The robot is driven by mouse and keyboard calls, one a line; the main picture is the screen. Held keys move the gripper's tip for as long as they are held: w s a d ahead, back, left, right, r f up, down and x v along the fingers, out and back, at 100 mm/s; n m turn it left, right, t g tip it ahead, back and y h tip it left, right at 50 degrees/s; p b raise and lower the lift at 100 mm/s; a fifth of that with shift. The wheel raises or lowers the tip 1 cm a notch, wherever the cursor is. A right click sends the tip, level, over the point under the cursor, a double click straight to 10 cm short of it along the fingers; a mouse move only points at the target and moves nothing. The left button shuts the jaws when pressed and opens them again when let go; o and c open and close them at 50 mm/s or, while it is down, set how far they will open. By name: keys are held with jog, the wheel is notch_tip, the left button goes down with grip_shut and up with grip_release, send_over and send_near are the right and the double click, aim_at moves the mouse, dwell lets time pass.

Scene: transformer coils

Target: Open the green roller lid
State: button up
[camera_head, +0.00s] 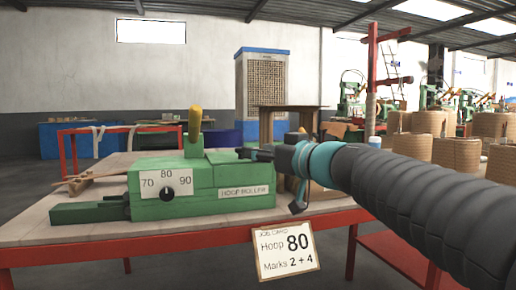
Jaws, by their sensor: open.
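The green hoop roller (232,190) sits on the table, with a dial marked 70, 80 and 90 on its front and a "HOOP ROLLER" label at right. Its green top (222,158) looks shut down on the body; the seam of the lid is hard to make out. A lever with a yellow grip (195,122) stands upright at the top left of the roller. My gripper (270,180) reaches in from the right, at the right end of the roller top. Its jaws are open, one finger near the top's right edge. Whether it touches the lid cannot be told.
The wooden table (40,235) has a red frame. A job card (286,251) hangs at its front edge, reading Hoop 80, Marks 2 + 4. Wooden strips (95,178) lie behind the roller at left. A brown wooden stand (290,115) is behind my gripper. Space above the roller is clear.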

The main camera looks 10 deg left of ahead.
aim_at(240, 148)
jog(key=p+x, duration=0.1)
jog(key=x, duration=0.6)
jog(key=shift+w+a, duration=0.25)
jog(key=shift+a, duration=0.05)
grip_shut()
